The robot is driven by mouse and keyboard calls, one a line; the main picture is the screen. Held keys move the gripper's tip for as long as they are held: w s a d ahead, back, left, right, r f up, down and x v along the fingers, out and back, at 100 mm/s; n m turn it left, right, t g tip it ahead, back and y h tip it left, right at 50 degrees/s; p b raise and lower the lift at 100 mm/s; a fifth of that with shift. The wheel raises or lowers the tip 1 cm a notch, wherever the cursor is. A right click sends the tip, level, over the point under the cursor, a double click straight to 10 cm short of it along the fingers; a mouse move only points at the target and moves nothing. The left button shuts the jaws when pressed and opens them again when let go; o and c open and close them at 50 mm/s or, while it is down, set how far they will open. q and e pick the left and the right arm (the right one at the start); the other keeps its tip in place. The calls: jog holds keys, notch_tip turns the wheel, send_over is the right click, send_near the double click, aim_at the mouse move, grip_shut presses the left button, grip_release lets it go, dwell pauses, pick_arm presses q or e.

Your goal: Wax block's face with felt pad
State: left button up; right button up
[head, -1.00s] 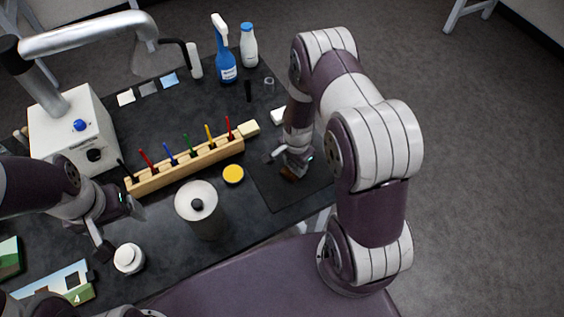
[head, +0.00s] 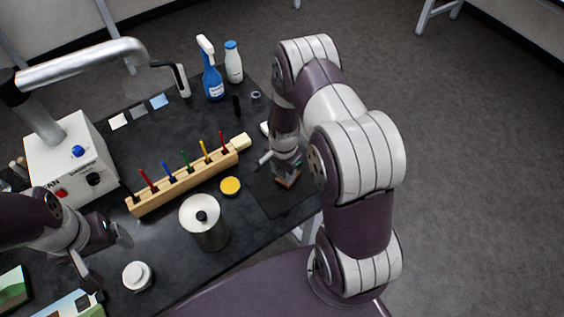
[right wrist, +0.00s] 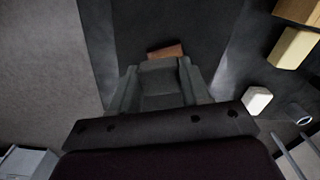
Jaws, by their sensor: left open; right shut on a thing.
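My right gripper (head: 284,170) is shut on a small reddish-brown block (head: 288,181) over the dark mat (head: 265,200). In the right wrist view the block (right wrist: 166,51) shows just past the fingertips; the fingers hide the rest. I cannot tell whether it touches the mat. A small white pad-like piece (head: 265,128) lies behind the right gripper, possibly the felt pad; it also shows in the right wrist view (right wrist: 257,100). A round yellow-topped tin (head: 230,186) sits left of the mat. My left gripper (head: 107,256) is open and empty near a white jar (head: 137,276).
A wooden rack (head: 185,187) of coloured-handled tools, with a cream block (head: 243,141) at its end, stands mid-table. A metal canister (head: 205,225) stands in front. A spray bottle (head: 211,75) and white bottle (head: 233,63) stand behind. A white machine (head: 72,155) is at left.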

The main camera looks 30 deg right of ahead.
aim_at(283, 172)
jog(key=shift+a+r+p, duration=0.25)
jog(key=shift+r+p, duration=0.25)
jog(key=shift+r, duration=0.6)
jog(key=shift+d+r+p, duration=0.1)
jog(key=shift+r+p, duration=0.25)
jog(key=shift+r, duration=0.15)
pick_arm(q)
jog(key=shift+s+a+r, duration=0.1)
jog(key=shift+a+r, duration=0.15)
jog(key=shift+r, duration=0.3)
jog(key=shift+a+r, duration=0.2)
jog(key=shift+r, duration=0.35)
